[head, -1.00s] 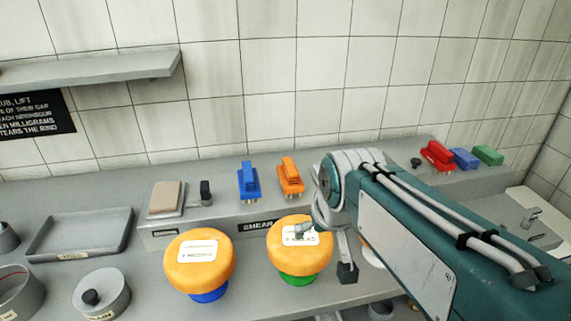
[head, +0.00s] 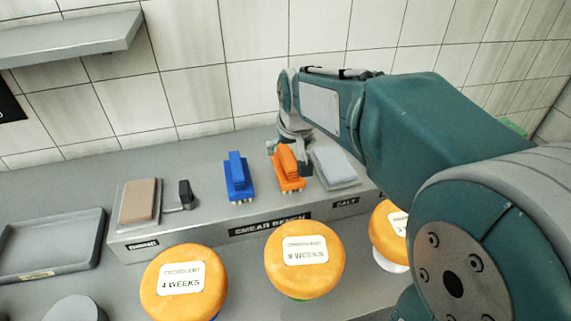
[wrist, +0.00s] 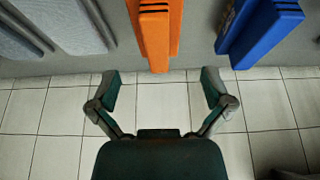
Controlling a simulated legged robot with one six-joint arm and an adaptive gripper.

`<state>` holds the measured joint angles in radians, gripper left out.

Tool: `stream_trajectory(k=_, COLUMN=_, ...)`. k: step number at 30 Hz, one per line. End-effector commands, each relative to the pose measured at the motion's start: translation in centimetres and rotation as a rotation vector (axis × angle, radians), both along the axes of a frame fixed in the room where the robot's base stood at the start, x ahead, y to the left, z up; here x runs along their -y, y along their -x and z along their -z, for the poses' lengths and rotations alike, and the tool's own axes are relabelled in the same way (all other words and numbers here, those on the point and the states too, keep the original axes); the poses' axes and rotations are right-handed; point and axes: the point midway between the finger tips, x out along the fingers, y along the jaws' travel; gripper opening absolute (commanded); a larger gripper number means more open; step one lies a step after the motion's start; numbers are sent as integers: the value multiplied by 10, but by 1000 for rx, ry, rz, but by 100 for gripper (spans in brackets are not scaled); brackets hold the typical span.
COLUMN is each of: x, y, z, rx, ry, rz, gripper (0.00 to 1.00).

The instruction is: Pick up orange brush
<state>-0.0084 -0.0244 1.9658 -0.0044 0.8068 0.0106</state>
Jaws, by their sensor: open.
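The orange brush (head: 288,168) stands on the raised smear bench, bristles down, between the blue brush (head: 237,177) and a grey pad. In the wrist view the orange brush (wrist: 156,30) lies ahead of the gap between my open fingers (wrist: 160,92), slightly left of centre. The fingers are apart and nothing is between them. The blue brush (wrist: 262,28) is to the right in that view.
The grey pad (head: 333,166) lies close beside the orange brush. Orange cheese wheels (head: 304,258) on coloured stands are in front of the bench (head: 215,226). A tan block (head: 139,201) and small black item (head: 185,193) are left. A shelf (head: 70,42) hangs above.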

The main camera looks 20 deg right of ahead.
Motion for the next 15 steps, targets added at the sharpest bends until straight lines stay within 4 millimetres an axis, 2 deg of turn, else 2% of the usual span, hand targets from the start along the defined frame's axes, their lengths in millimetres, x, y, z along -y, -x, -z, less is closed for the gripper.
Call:
stream_trajectory(k=3, x=0, y=-7, z=20, rx=-5, ry=0, rz=0, gripper=100)
stream_trajectory(k=11, x=1, y=-17, z=42, rx=-4, ry=0, rz=1, gripper=100)
stream_trajectory(k=15, x=3, y=-26, z=63, rx=-5, ry=0, rz=1, gripper=100)
